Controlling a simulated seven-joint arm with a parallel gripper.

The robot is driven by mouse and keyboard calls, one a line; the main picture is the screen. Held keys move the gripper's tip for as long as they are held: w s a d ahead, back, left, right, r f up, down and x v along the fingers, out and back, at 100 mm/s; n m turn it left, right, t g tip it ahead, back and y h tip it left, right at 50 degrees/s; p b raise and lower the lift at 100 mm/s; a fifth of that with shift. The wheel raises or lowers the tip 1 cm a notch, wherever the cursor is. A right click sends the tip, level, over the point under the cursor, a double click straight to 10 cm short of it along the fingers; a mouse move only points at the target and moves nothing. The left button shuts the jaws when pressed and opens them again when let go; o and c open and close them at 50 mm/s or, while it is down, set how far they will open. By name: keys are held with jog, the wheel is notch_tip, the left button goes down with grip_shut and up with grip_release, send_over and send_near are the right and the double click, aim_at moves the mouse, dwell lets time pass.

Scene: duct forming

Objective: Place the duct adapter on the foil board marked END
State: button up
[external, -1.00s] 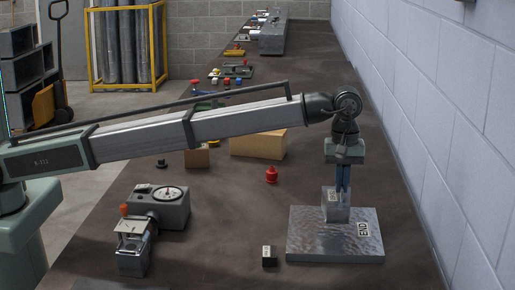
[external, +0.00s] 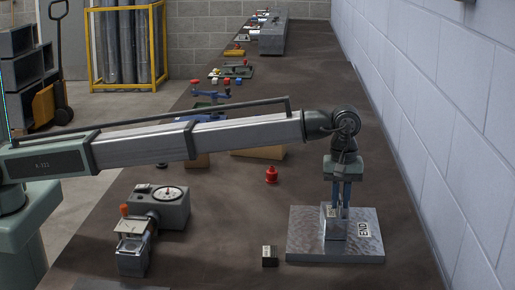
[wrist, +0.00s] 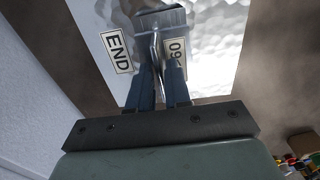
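The grey metal duct adapter (external: 334,230), a boxy piece with a small white label, stands upright on the foil board (external: 305,245), left of the board's END label (external: 364,230). The wrist view shows the adapter's pale metal edge (wrist: 160,20) beyond my fingers and the END label (wrist: 116,49) to its left. My gripper (external: 340,205) is directly above the adapter, its blue fingers pointing down and spread apart at its top. In the wrist view, my gripper (wrist: 161,65) shows a gap between its fingers, with a thin grey part between them. Exact finger contact is hard to see.
A small dark block (external: 269,256) lies left of the board. A red knob-like piece (external: 271,174) stands behind it. A grey gauge device (external: 160,210) is at the left. The wall (external: 455,130) runs close along the right side.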

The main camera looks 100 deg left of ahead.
jog(key=shift+o, duration=1)
jog(key=shift+r, duration=0.1)
notch_tip(320, 180, up, 12)
jog(key=shift+o, duration=0.2)
